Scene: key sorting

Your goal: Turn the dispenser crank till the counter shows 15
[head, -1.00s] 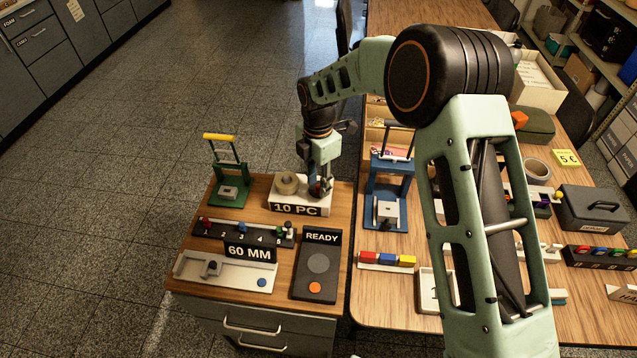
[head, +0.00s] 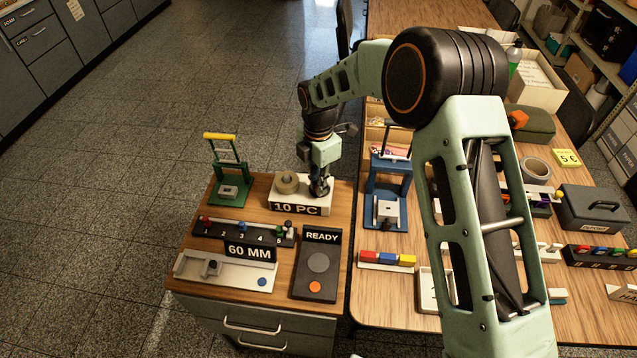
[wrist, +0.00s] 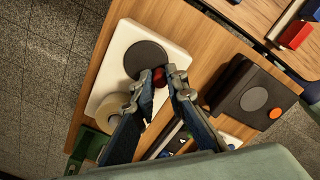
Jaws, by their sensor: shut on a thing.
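The white dispenser (head: 281,200) stands at the back right of the small wooden-topped cabinet. The label on its front (head: 296,209) reads 10 PC. A tan roll (head: 287,183) sits on its left part. In the wrist view, the dispenser's white top (wrist: 172,37) carries a dark round disc (wrist: 146,58) with a red knob (wrist: 159,77) at its edge. My gripper (wrist: 161,80) is shut on this red crank knob, with one finger on each side. In the head view, my gripper (head: 320,188) covers the disc and knob at the dispenser's right end.
A green press (head: 229,190) stands left of the dispenser and a blue press (head: 388,195) right of it. In front are a numbered peg rack (head: 240,233), a 60 MM slide tray (head: 225,272) and a READY panel (head: 318,263). A gap separates the cabinet from the long table.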

